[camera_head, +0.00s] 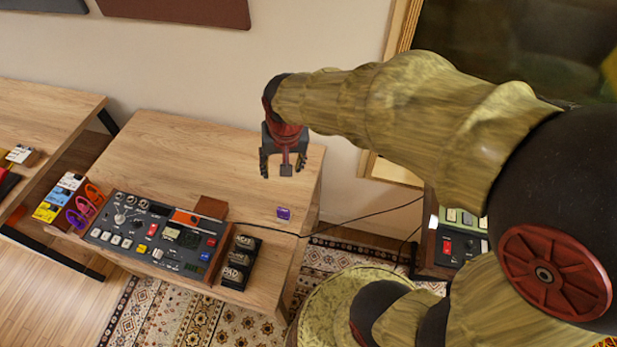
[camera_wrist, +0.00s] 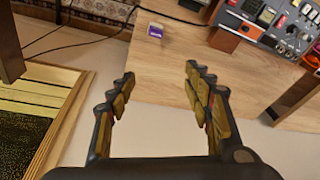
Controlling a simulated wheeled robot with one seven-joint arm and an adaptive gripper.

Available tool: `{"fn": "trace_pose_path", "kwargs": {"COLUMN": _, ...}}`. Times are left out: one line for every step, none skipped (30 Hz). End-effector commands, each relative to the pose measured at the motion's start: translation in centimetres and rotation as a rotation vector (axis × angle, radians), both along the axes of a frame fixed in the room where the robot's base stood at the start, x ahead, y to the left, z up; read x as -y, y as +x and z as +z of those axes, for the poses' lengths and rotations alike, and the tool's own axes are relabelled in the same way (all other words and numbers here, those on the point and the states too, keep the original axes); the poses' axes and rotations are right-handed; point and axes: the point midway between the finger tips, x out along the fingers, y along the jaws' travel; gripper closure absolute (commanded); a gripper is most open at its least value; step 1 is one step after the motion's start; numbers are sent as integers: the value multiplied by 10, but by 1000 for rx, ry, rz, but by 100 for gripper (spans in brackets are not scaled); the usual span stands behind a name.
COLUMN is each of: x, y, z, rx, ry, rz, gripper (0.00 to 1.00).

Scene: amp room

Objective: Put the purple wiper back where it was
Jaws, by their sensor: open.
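The purple wiper (camera_head: 284,213) is a small purple block lying on the wooden table (camera_head: 180,140), near its right edge. It also shows in the wrist view (camera_wrist: 155,31), on the table near its edge, beyond my fingertips. My gripper (camera_head: 283,172) is open and empty. It is in the air above the back right part of the table, behind the wiper in the head view and apart from it.
A control console (camera_head: 150,233) fills the table's front left. Black boxes (camera_head: 240,262) stand at its right end, and a brown block (camera_head: 211,207) behind it. Colored loops (camera_head: 85,206) stand at the left. A black cable (camera_head: 330,227) runs past the wiper. The table's back is clear.

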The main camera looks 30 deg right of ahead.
Motion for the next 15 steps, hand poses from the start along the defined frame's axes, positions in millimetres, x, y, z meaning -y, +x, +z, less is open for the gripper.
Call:
{"fn": "trace_pose_path", "kwargs": {"x": 0, "y": -14, "z": 24, "rx": 39, "ry": -10, "rz": 41, "gripper": 49}}
{"fn": "trace_pose_path", "kwargs": {"x": 0, "y": -22, "z": 35, "rx": 57, "ry": -18, "rz": 69, "gripper": 49}}
{"fn": "trace_pose_path", "kwargs": {"x": 0, "y": -35, "z": 50, "rx": 80, "ry": -30, "rz": 106, "gripper": 49}}
{"fn": "trace_pose_path", "kwargs": {"x": 0, "y": -44, "z": 60, "rx": 99, "ry": -39, "rz": 133, "gripper": 49}}
{"fn": "trace_pose_path", "kwargs": {"x": 0, "y": -53, "z": 69, "rx": 117, "ry": -49, "rz": 160, "gripper": 49}}
{"fn": "trace_pose_path", "kwargs": {"x": 0, "y": -66, "z": 80, "rx": 139, "ry": -62, "rz": 195, "gripper": 49}}
{"fn": "trace_pose_path", "kwargs": {"x": 0, "y": -75, "z": 87, "rx": 155, "ry": -71, "rz": 219, "gripper": 49}}
{"fn": "trace_pose_path", "kwargs": {"x": 0, "y": -84, "z": 93, "rx": 168, "ry": -81, "rz": 243, "gripper": 49}}
{"fn": "trace_pose_path", "kwargs": {"x": 0, "y": -95, "z": 99, "rx": 188, "ry": -93, "rz": 272, "gripper": 49}}
{"fn": "trace_pose_path", "kwargs": {"x": 0, "y": -102, "z": 104, "rx": 199, "ry": -102, "rz": 291, "gripper": 49}}
{"fn": "trace_pose_path", "kwargs": {"x": 0, "y": -109, "z": 107, "rx": 209, "ry": -110, "rz": 309, "gripper": 49}}
{"fn": "trace_pose_path", "kwargs": {"x": 0, "y": -117, "z": 111, "rx": 223, "ry": -120, "rz": 329, "gripper": 49}}
{"fn": "trace_pose_path", "kwargs": {"x": 0, "y": -121, "z": 113, "rx": 230, "ry": -127, "rz": 343, "gripper": 49}}
{"fn": "trace_pose_path", "kwargs": {"x": 0, "y": -126, "z": 115, "rx": 236, "ry": -132, "rz": 353, "gripper": 49}}
{"fn": "trace_pose_path", "kwargs": {"x": 0, "y": -130, "z": 116, "rx": 242, "ry": -138, "rz": 366, "gripper": 49}}
